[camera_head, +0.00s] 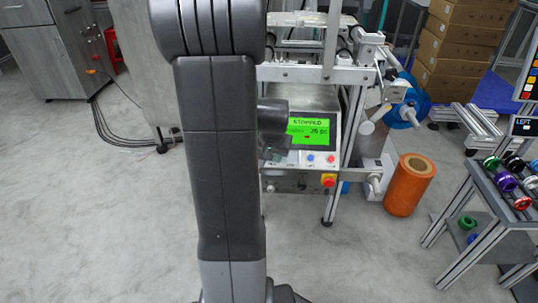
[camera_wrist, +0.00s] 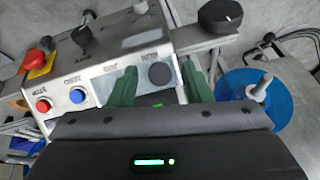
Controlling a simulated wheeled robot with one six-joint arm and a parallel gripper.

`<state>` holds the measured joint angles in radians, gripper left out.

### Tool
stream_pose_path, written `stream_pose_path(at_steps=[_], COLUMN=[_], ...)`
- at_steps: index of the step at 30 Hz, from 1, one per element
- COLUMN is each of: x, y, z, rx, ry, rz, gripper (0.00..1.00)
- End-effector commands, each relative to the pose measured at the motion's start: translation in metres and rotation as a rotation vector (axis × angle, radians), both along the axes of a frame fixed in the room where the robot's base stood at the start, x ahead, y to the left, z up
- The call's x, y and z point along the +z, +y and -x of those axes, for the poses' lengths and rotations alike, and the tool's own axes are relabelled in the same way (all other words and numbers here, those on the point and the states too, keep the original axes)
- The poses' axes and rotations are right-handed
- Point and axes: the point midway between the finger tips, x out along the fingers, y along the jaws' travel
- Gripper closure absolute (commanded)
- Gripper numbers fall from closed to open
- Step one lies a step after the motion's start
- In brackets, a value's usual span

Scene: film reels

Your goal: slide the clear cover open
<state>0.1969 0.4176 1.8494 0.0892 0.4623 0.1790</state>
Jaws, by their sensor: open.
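In the wrist view, my gripper (camera_wrist: 159,70) is open, with its two green fingers on either side of a dark round button (camera_wrist: 160,74) on the machine's control panel. In the head view, my gripper (camera_head: 270,152) is at the left side of the panel, beside the green screen (camera_head: 312,131). My arm hides the area to its left.
The panel also bears a red button (camera_wrist: 43,105), a blue button (camera_wrist: 77,96) and a red emergency stop (camera_wrist: 35,58). A blue reel (camera_wrist: 250,105) stands beside it. An orange roll (camera_head: 409,186) and a rack of spools (camera_head: 505,178) are to the right.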

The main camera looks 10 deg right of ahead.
Motion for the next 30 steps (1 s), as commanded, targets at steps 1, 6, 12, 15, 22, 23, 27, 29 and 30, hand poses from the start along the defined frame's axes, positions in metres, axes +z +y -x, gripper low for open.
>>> stream_pose_path(at_steps=[1,6,12,15,22,23,27,29,30], x=[0.000,0.000,0.000,0.004,0.025,0.028,0.031,0.030,0.030], y=[0.000,0.000,0.000,0.000,-0.005,-0.006,-0.008,-0.008,-0.008], z=[0.000,0.000,0.000,-0.002,-0.019,-0.022,-0.029,-0.029,-0.028], rx=[0.000,0.000,0.000,0.000,0.000,0.000,0.000,0.000,0.000], ry=[0.000,0.000,0.000,0.000,0.001,0.000,0.001,0.001,0.001], rz=[0.000,0.000,0.000,0.000,0.000,0.000,0.000,0.000,0.000], gripper=[0.55,0.88,1.00,1.00,1.00,1.00,1.00,1.00,1.00])
